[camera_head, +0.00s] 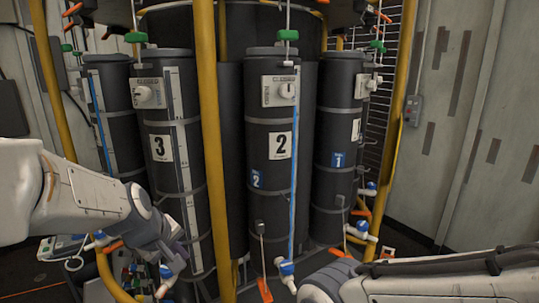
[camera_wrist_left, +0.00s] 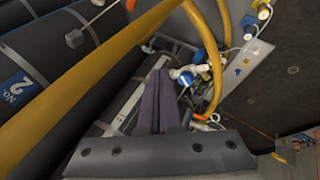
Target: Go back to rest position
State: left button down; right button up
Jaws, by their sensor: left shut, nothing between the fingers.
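My left arm comes in from the left in the head view, and its gripper (camera_head: 176,254) points down in front of the lower part of the cylinder numbered 3 (camera_head: 158,125). In the left wrist view the purple fingers of the left gripper (camera_wrist_left: 159,92) are together, with nothing between them. My right arm (camera_head: 420,279) lies across the lower right corner of the head view. Its gripper is not visible.
Dark cylinders, including number 2 (camera_head: 270,190), stand in a cluster. Yellow pipes (camera_head: 210,140) run between them. Blue-handled valves (camera_head: 286,268) sit low near the floor. A pale wall (camera_head: 460,150) stands at the right.

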pick_arm(q)
jog(key=s+d+f+m+g+y, duration=0.1)
jog(key=s+f+m+g, duration=0.3)
jog(key=s+f+m, duration=0.7)
jog(key=s+d+r+m+g+b, duration=0.2)
jog(key=s+d+m+b, duration=0.2)
jog(key=s+d, duration=0.9)
jog(key=s+m, duration=0.1)
jog(key=m, duration=0.1)
jog(key=shift+d+m+h, duration=0.3)
jog(key=shift+d+h, duration=0.1)
